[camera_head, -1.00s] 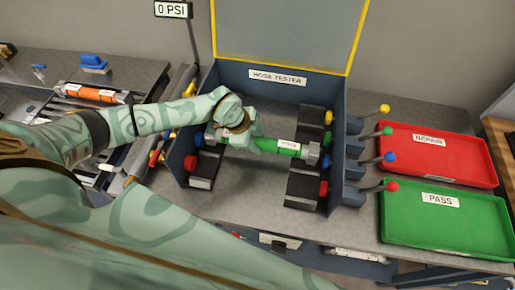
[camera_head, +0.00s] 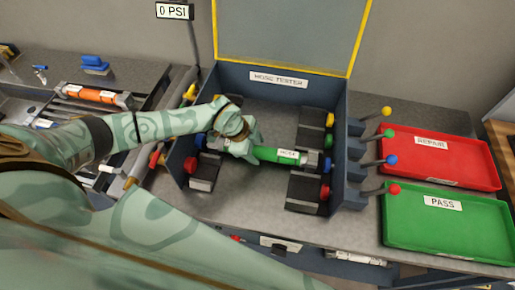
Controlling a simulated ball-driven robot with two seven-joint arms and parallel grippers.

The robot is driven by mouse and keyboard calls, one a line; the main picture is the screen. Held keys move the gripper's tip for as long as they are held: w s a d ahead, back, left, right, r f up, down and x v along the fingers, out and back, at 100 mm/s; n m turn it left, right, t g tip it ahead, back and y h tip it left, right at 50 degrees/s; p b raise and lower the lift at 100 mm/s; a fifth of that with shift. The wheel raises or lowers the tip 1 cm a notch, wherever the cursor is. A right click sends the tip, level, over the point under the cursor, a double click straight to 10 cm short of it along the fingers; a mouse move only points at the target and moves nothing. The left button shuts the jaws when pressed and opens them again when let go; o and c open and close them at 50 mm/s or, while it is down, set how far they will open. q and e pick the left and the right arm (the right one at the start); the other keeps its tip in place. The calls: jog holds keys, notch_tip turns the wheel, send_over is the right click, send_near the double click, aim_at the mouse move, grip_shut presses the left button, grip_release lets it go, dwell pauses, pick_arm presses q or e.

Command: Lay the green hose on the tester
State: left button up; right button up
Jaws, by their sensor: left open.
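The green hose (camera_head: 279,156) lies across the inside of the hose tester (camera_head: 278,95), roughly level. Its right end fitting (camera_head: 313,160) is at the right row of black blocks, by the green and blue knobs. Its left part is hidden behind my left gripper, so I cannot tell how that end sits. My left gripper (camera_head: 246,151) is open at the left part of the hose, very close to it. I cannot tell whether it touches. My right gripper is not in view.
The tester's raised lid (camera_head: 285,30) stands behind. Levers with coloured knobs (camera_head: 388,160) stick out at its right side. A red REPAIR tray (camera_head: 470,167) and a green PASS tray (camera_head: 450,240) lie further right. An orange hose (camera_head: 92,94) lies at left.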

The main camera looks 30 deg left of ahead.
pick_arm(q)
jog(key=p+v, duration=0.1)
jog(key=v, duration=0.9)
jog(key=shift+r+p, duration=0.3)
jog(key=shift+r, duration=0.05)
jog(key=shift+s+a, duration=0.15)
